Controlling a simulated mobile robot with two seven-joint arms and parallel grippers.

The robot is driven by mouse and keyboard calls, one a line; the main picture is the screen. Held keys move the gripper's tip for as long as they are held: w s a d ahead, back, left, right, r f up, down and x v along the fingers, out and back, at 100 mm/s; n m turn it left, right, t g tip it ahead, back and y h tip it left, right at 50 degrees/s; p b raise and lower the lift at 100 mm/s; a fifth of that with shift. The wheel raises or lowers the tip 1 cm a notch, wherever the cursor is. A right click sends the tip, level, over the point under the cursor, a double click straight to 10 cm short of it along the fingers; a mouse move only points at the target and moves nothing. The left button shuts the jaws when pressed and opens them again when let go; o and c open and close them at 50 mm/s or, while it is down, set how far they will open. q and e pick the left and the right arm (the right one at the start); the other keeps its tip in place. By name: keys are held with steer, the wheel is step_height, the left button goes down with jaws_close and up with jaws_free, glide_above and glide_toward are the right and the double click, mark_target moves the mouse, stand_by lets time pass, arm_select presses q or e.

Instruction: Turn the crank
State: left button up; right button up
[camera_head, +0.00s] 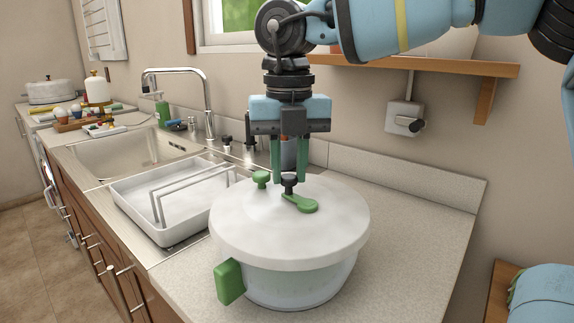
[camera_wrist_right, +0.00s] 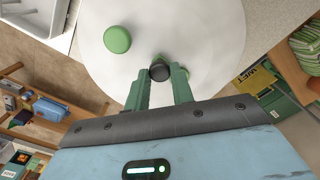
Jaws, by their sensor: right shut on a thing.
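A salad spinner with a white lid (camera_head: 335,225) and a clear bowl (camera_head: 300,285) stands on the counter. On the lid is a crank with a green arm (camera_head: 303,204) and a dark upright knob (camera_head: 289,180). A separate round green knob (camera_head: 262,178) sits on the lid to its left; it also shows in the wrist view (camera_wrist_right: 117,39). My right gripper (camera_head: 289,178) points down with its green fingers shut on the dark crank knob, which shows between the fingertips in the wrist view (camera_wrist_right: 160,70). My left gripper is out of view.
A green side handle (camera_head: 230,282) sticks out from the bowl near the counter's front edge. A white dish tray (camera_head: 140,215) with a rack and a sink with a tap (camera_head: 207,100) lie to the left. The counter right of the spinner (camera_head: 415,215) is clear. A shelf (camera_head: 440,67) is on the wall.

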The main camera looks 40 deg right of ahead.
mark_target(289, 176)
stand_by(0.5)
steer(key=o, duration=1)
steer(key=shift+r, duration=0.1)
steer(key=shift+r+p, duration=0.55)
steer(key=shift+r, duration=3.25)
